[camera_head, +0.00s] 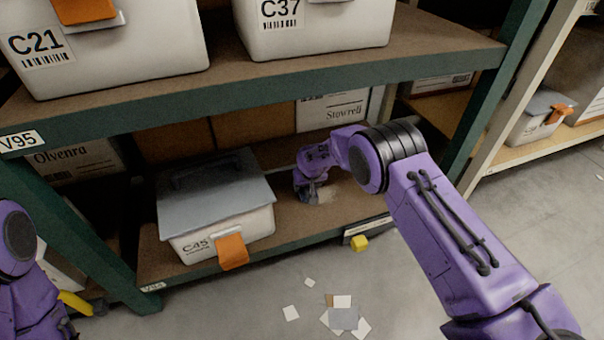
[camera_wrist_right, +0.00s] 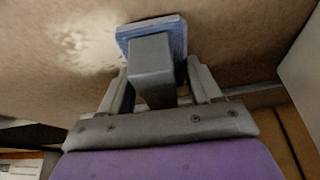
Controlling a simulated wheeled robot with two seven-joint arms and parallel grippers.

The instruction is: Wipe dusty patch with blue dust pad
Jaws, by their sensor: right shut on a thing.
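The blue dust pad (camera_wrist_right: 178,30) shows in the right wrist view, with a grey block handle (camera_wrist_right: 152,68). My right gripper (camera_wrist_right: 158,85) is shut on that handle. The pad is at the brown shelf surface, beside a pale dusty patch (camera_wrist_right: 85,45) to its left; whether it presses on the surface I cannot tell. In the head view my right gripper (camera_head: 311,192) reaches onto the lower shelf, and the pale patch (camera_head: 326,196) shows just right of it. The pad is hard to make out there. My left arm shows at the left edge; its gripper is not in view.
A lidded bin marked C45 (camera_head: 222,222) stands left of my right gripper on the lower shelf (camera_head: 290,225). A Stowrell box (camera_head: 335,110) stands behind. The upper shelf (camera_head: 300,72) passes above. A yellow block (camera_head: 359,243) is near the shelf's front edge. Paper squares (camera_head: 343,318) lie on the floor.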

